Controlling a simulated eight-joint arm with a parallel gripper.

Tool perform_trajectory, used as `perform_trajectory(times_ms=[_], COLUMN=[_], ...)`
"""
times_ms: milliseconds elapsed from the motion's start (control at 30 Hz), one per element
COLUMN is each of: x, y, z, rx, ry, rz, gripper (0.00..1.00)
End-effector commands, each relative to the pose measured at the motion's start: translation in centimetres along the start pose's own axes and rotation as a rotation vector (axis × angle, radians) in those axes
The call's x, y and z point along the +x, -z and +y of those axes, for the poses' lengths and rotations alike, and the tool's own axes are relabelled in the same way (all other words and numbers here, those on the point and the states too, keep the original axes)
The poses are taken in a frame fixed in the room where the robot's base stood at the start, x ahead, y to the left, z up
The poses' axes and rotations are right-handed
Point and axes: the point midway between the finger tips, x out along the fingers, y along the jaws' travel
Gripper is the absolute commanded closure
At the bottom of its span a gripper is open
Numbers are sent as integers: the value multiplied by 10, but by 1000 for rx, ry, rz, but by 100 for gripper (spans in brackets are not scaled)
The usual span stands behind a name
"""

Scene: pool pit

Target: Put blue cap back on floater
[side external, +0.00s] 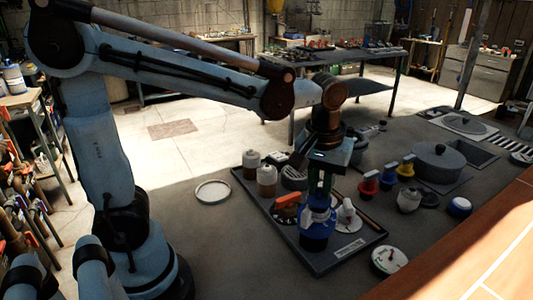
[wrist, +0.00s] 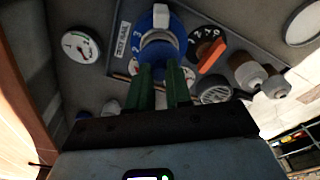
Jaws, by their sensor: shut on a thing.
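My gripper (side external: 318,187) points down over the front part of the dark tray (side external: 352,247). Its green fingers are shut on a blue cap (side external: 316,203), which also shows at the fingertips in the wrist view (wrist: 158,46). Directly below the cap in the side view is a wider blue round body (side external: 317,236), seemingly the floater. In the wrist view, a blue disc with white numbers (wrist: 176,29) and a white block (wrist: 161,17) show behind the cap. Whether the cap touches the body below is hard to tell.
An orange-handled dial (side external: 287,205) and a white dial (side external: 346,214) flank the blue body closely. Two capped bottles (side external: 267,181) stand at the tray's back left. A round gauge (side external: 389,261) lies right of the tray. A grey pot (side external: 439,163) stands farther right.

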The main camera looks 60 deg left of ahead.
Motion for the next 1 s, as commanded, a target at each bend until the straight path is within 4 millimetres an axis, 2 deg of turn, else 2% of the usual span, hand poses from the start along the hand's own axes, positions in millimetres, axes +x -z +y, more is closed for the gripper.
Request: perform_trajectory(times_ms=[1000], x=[10], y=[-1], z=[0], rx=[0], ry=[0], rz=[0], gripper=[100])
